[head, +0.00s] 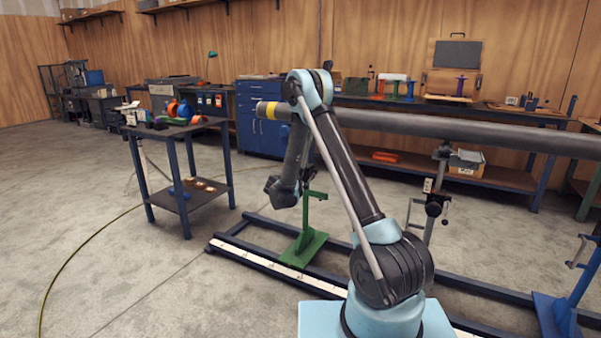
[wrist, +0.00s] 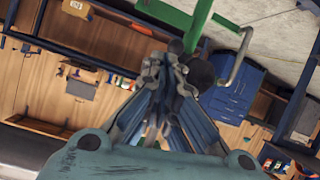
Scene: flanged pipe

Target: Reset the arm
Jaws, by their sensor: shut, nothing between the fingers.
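My arm stands in the middle of the head view, its upper link raised and its outer link hanging down in front of the pipe. Its dark end (head: 283,190) hangs left of the green stand, and its fingers cannot be made out there. In the wrist view my gripper (wrist: 165,62) shows with its fingers together and nothing held. A long grey pipe (head: 450,127) with a yellow band near its left end runs behind my arm. The green stand (head: 304,245) is under its left part, and a green part also shows in the wrist view (wrist: 172,14), beyond the fingertips.
A dark-topped table (head: 165,130) with coloured parts stands at left. A dark floor rail (head: 250,258) runs below the pipe, with a blue stand (head: 560,312) at right. A blue cabinet (head: 262,130) and workbenches line the wall. The floor at front left is open, crossed by a cable.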

